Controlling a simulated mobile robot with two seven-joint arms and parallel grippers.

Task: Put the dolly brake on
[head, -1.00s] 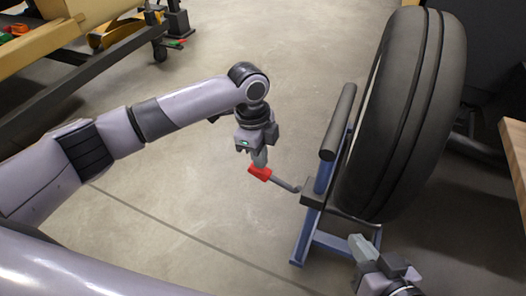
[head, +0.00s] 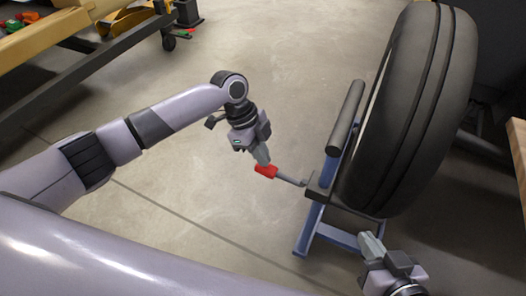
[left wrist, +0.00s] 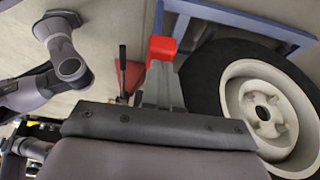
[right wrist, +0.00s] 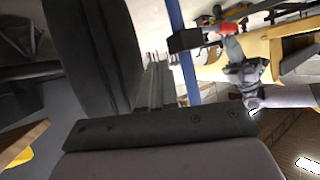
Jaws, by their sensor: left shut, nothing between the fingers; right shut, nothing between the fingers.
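The dolly (head: 309,232) has a blue frame and a dark roller bar (head: 345,117), and a large tyre (head: 419,120) stands upright on it. Its brake lever ends in a red pedal (head: 266,171) on a grey rod that joins a dark block on the frame. My left gripper (head: 263,160) is shut and empty, with its fingertips at the top of the red pedal, seemingly touching it. The pedal (left wrist: 161,49) shows right at the fingertips in the left wrist view. My right gripper (head: 366,243) is shut and empty, low beside the dolly's near end and the tyre.
A yellow wheeled cart or bench (head: 60,30) stands at the upper left. A wooden tabletop edge (head: 517,150) is at the right. The concrete floor between the cart and the dolly is clear.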

